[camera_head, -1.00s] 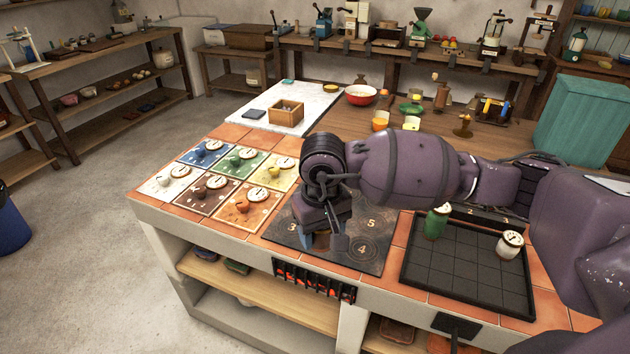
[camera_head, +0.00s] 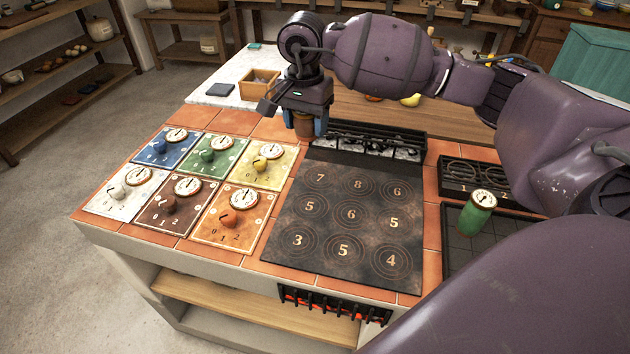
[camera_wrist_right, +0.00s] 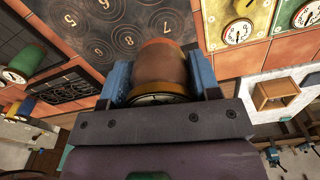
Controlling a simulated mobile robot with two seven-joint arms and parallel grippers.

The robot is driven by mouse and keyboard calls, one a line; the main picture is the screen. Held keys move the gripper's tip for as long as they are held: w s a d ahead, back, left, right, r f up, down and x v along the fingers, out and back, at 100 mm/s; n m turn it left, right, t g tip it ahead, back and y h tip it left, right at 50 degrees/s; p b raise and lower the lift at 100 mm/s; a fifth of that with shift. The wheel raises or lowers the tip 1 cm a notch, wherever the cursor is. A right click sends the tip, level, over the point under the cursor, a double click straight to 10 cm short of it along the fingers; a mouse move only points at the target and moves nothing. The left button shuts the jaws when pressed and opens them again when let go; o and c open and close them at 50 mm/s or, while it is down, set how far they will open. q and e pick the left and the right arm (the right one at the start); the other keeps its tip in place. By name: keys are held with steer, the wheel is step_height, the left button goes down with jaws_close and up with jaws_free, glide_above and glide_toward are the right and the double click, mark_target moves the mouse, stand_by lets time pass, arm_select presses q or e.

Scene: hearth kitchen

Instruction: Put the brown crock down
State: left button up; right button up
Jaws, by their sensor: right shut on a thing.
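The brown crock (camera_head: 303,129) hangs between the blue fingers of my right gripper (camera_head: 304,122), near the back left corner of the hob plate (camera_head: 330,240). In the right wrist view the brown crock (camera_wrist_right: 162,62) is gripped between both fingers of my right gripper (camera_wrist_right: 160,76), with part of its dial showing near the palm. The hob plate (camera_wrist_right: 100,30) has numbered rings, and no crock stands on it in the head view. The brown panel (camera_head: 162,222), with a dial and a knob, lies left of the hob. My left gripper is not in view.
Coloured dial panels, such as the orange one (camera_head: 240,235), cover the left tiles. A wooden box (camera_head: 252,92) sits on the marble slab (camera_head: 212,88) behind.

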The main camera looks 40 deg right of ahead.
steer(key=w+d+r+m+b, duration=0.1)
steer(key=w+d+m+b, duration=0.15)
steer(key=d+m, duration=0.35)
steer(key=m+b, duration=0.1)
glide_above(320, 178)
step_height(320, 178, down, 12)
steer(key=f, duration=0.1)
steer(key=shift+f, duration=0.35)
step_height(320, 178, down, 6)
steer(key=shift+r+b, duration=0.25)
steer(key=shift+b, duration=0.35)
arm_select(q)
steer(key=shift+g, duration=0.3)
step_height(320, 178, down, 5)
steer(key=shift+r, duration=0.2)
arm_select(e)
steer(key=shift+r, duration=0.1)
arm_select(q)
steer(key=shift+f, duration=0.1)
arm_select(e)
steer(key=o, duration=1.1)
steer(key=shift+c, duration=0.2)
